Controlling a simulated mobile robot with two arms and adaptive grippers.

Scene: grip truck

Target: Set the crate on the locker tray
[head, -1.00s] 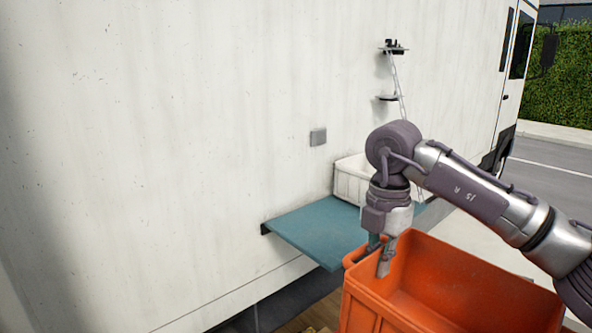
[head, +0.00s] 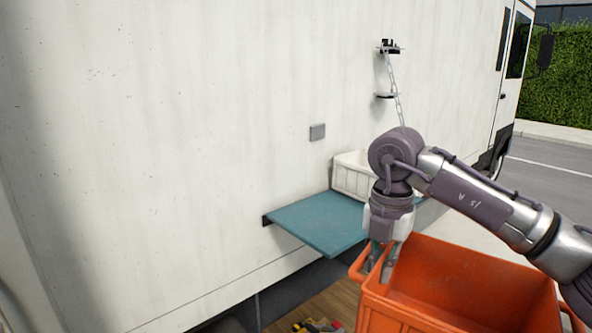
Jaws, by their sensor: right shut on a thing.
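The orange crate (head: 440,290) is at the lower right of the head view, open at the top and cut off by the bottom edge. My right gripper (head: 379,268) is shut on the crate's rim at its left end, with the fingers pointing down. The crate hangs in front of the locker tray. The locker tray (head: 315,222) is a flat teal shelf folded out from the white truck wall. Its left part is bare. My right arm hides part of its right side. My left gripper is not in view.
A white bin (head: 352,177) stands on the tray's back right, partly hidden by my arm. A chain (head: 397,95) runs down from a wall bracket. Below the tray, a wooden floor (head: 335,308) shows with some colourful items (head: 318,325) on it.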

